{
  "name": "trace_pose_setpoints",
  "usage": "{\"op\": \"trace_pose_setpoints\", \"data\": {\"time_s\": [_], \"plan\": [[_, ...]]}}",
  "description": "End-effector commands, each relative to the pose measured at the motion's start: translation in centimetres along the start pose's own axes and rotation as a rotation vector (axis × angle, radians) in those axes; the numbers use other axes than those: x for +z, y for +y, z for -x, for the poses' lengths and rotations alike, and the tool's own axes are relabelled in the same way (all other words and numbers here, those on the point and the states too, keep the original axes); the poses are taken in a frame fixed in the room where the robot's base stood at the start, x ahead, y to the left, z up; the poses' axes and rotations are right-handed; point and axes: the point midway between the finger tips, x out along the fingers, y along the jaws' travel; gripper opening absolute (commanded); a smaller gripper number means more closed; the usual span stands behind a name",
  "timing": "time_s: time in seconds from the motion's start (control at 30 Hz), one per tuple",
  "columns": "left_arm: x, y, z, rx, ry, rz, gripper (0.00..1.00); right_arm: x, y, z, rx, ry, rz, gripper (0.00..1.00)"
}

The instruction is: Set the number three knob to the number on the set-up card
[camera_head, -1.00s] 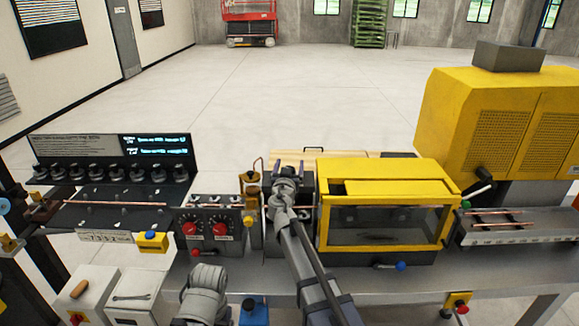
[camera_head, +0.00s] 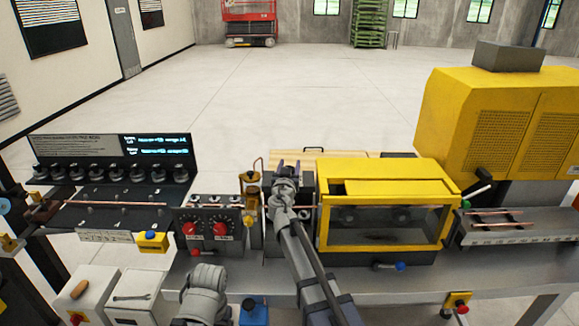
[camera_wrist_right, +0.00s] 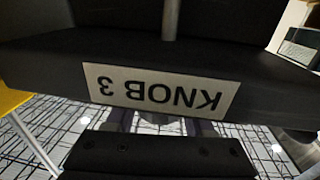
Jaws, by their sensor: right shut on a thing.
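My right gripper (camera_head: 288,166) is at the dark block (camera_head: 306,187) left of the yellow guarded box, its fingers pointing away from me. A white label reading "KNOB 3" (camera_wrist_right: 162,89) shows upside down in the right wrist view, on a dark panel just beyond the gripper. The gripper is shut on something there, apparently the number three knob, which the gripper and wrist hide. I cannot make out which number it is set to. A white card strip (camera_head: 105,236) hangs at the left bench; its print is too small to read surely. My left gripper is out of view.
A control box (camera_head: 209,212) with two red knobs stands left of my right arm. The yellow guarded box (camera_head: 385,180) is close on its right. A lit display panel (camera_head: 157,145) stands at the far left. Copper tubes (camera_head: 500,225) lie on the right-hand rack.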

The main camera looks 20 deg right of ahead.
Motion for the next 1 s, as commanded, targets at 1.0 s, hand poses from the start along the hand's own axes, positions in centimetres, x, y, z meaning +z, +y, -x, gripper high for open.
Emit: {"op": "trace_pose_setpoints", "data": {"time_s": [1.0], "plan": [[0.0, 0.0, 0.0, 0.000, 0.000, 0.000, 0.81, 0.0, 1.5, 0.3, 0.587, 0.000, 0.000, 0.00]]}}
